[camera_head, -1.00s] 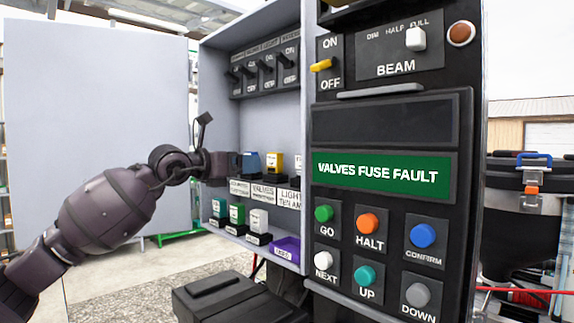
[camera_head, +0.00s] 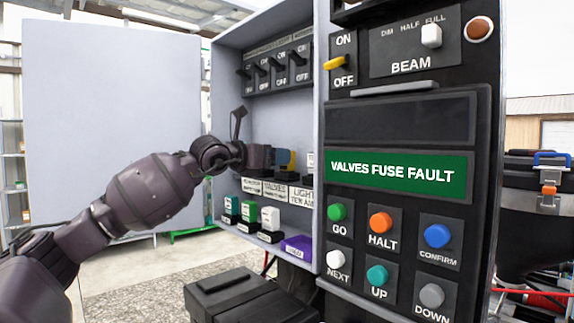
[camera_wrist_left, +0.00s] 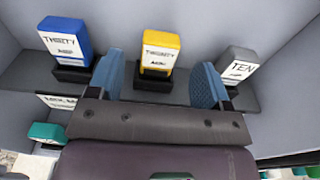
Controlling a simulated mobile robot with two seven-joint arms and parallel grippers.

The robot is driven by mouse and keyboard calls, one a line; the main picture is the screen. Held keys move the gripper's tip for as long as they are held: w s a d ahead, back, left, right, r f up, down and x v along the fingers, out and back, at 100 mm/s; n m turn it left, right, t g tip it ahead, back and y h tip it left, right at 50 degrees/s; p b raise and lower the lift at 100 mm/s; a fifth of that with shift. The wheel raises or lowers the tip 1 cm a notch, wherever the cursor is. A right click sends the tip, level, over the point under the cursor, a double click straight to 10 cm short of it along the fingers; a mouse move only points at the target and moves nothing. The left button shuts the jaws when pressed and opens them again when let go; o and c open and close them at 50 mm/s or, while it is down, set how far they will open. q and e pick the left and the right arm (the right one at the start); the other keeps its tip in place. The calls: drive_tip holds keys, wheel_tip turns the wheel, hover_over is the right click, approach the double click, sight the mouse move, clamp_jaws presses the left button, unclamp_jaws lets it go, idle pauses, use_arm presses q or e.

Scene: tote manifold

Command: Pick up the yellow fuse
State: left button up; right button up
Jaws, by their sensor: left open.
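The yellow fuse (camera_wrist_left: 160,50) stands upright in a black holder on the cabinet shelf, its label reading TWENTY. In the head view the yellow fuse (camera_head: 292,160) is mostly hidden behind my left gripper (camera_head: 280,157). In the left wrist view my left gripper (camera_wrist_left: 161,82) is open, with one blue finger pad on each side of the yellow fuse's column. The fuse appears centred between the fingers, at or just beyond the tips. I cannot tell whether either pad touches it.
A blue fuse (camera_wrist_left: 64,42) stands to the left and a grey-white fuse (camera_wrist_left: 238,65) to the right. Spare fuses (camera_head: 250,212) stand on a lower shelf by a purple bin (camera_head: 297,246). The button panel (camera_head: 405,200) shows VALVES FUSE FAULT.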

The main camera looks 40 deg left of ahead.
use_arm(q)
drive_tip(key=shift+w+d, duration=0.1)
drive_tip(key=shift+w, duration=0.9)
drive_tip(key=shift+w+d+f+p, duration=0.15)
drive_tip(key=shift+w+p, duration=0.15)
drive_tip(key=shift+w, duration=0.45)
drive_tip(key=shift+w+a+f+p, duration=0.1)
drive_tip(key=shift+w+p, duration=0.15)
drive_tip(key=shift+w, duration=0.5)
drive_tip(key=shift+c, duration=0.6)
drive_tip(key=c, duration=0.9)
